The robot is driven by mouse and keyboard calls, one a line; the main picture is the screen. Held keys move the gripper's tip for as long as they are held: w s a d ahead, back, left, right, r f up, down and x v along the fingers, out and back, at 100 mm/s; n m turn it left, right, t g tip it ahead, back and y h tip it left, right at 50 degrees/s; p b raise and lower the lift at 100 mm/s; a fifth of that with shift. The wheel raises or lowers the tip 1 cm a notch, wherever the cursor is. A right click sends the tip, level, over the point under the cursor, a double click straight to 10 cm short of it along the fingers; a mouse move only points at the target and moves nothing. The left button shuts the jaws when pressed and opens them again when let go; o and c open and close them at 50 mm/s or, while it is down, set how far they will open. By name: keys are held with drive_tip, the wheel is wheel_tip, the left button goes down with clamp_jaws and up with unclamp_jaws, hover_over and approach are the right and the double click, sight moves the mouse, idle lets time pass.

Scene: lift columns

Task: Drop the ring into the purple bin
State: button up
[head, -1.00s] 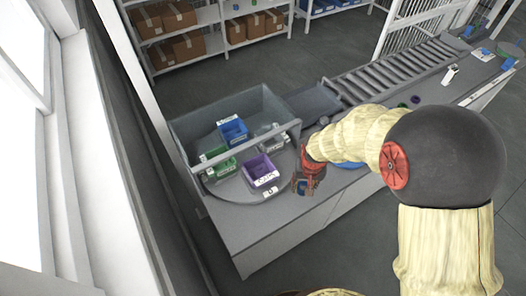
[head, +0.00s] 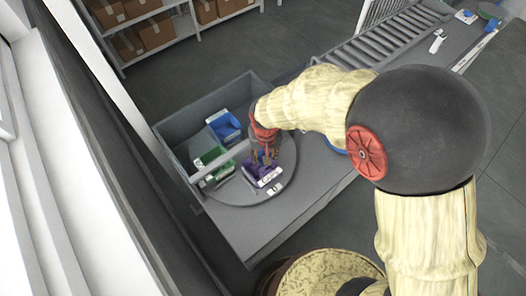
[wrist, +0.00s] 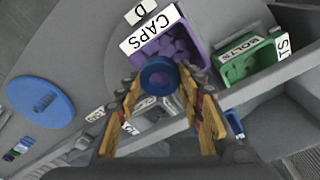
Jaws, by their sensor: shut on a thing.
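The purple bin (head: 258,170) stands on the round grey plate at the front of the grey tub; in the wrist view the purple bin (wrist: 180,47) bears a "CAPS" label and holds several purple pieces. My gripper (head: 266,152) is over this bin, pointing down. In the wrist view my gripper (wrist: 160,84) is shut on a blue ring (wrist: 160,76). The ring shows in front of the bin's near part and covers some of it. How far the ring is above the bin is hard to tell.
A green bin (wrist: 248,62) labelled "BOLTS" stands beside the purple one. A blue bin (head: 224,127) stands farther back in the grey tub (head: 178,124). A large blue disc (wrist: 40,100) lies on the table. A roller conveyor (head: 385,40) runs off behind.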

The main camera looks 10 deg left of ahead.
drive_tip(key=shift+f+b, duration=1.25)
drive_tip(key=shift+f, duration=1.05)
drive_tip(key=o, duration=1.3)
drive_tip(key=shift+c, duration=0.2)
drive_tip(key=shift+r, duration=0.15)
drive_tip(key=r, duration=0.4)
drive_tip(key=s+r, duration=0.1)
drive_tip(key=r, duration=0.6)
drive_tip(key=shift+s+d+r, duration=0.15)
drive_tip(key=shift+d+r, duration=0.05)
drive_tip(key=shift+r, duration=0.15)
